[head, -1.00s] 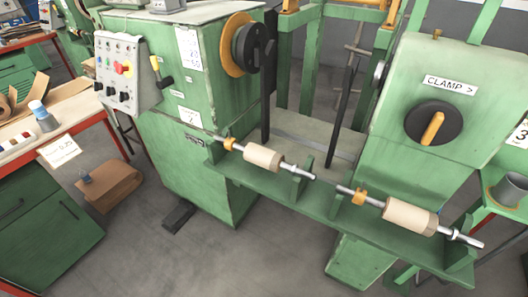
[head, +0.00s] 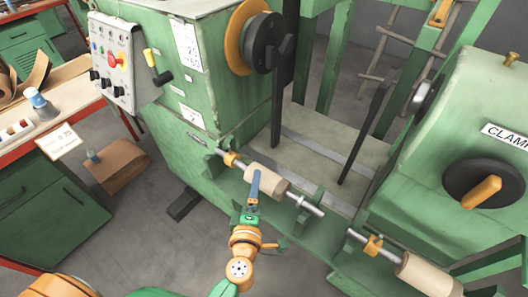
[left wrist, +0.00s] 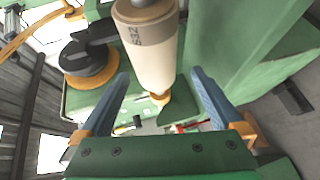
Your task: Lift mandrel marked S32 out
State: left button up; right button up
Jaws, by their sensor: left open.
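The mandrel (head: 275,182), a pale wooden cylinder on a metal shaft with an orange collar, lies in the green rack (head: 238,192) on the front of the machine. In the left wrist view its end (left wrist: 152,45) bears a sideways marking that looks like S32. My left gripper (head: 256,172) is over this mandrel in the head view, its blue fingers hiding part of the wood. In the left wrist view the two fingers (left wrist: 160,76) are apart with the mandrel seen between them; contact cannot be told. My right gripper is not in view.
A second wooden mandrel (head: 428,276) lies in the rack to the right. The black clamp knob (head: 462,184) with an orange handle is on the right green housing. A control panel (head: 112,62) and a workbench (head: 75,100) stand at the left.

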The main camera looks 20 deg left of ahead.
pick_arm(q)
jog(key=shift+x, duration=0.85)
jog(key=shift+w+r, duration=0.15)
jog(key=shift+w, duration=0.15)
jog(key=shift+w+d+r+b, duration=0.1)
jog(key=shift+w+r+b, duration=0.05)
jog(key=shift+w+b, duration=0.3)
jog(key=shift+x, duration=1.05)
jog(key=shift+w+f, duration=0.2)
jog(key=shift+f, duration=0.05)
jog(key=shift+s+r, duration=0.15)
jog(key=shift+s, duration=0.05)
jog(key=c, duration=0.7)
grip_shut()
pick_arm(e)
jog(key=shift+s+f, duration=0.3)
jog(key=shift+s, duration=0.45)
